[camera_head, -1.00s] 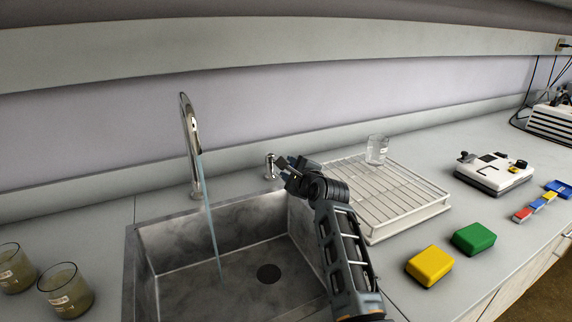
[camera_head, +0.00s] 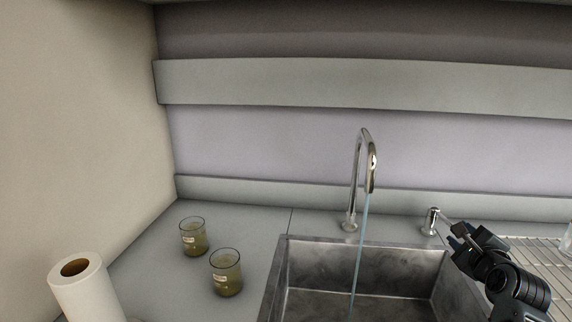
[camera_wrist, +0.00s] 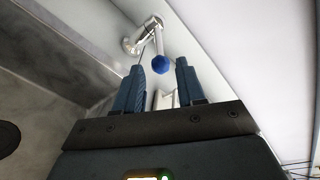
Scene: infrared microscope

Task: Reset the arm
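My gripper (camera_head: 460,236) is at the right of the head view, over the back right rim of the sink. It is close beside a small metal fixture (camera_head: 431,221) on the counter. In the wrist view my gripper (camera_wrist: 160,64) shows two dark blue fingers apart with a gap and nothing held between them. A metal fixture (camera_wrist: 150,32) with a blue end shows beyond the fingertips; I cannot tell whether they touch. My forearm runs down to the lower right corner of the head view.
A tall faucet (camera_head: 366,160) pours a stream of water into the metal sink (camera_head: 310,260). Two beakers (camera_head: 192,238) (camera_head: 226,272) of murky liquid stand left of the sink. A paper roll (camera_head: 88,290) is at lower left. A wire rack (camera_head: 535,252) lies right of my gripper.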

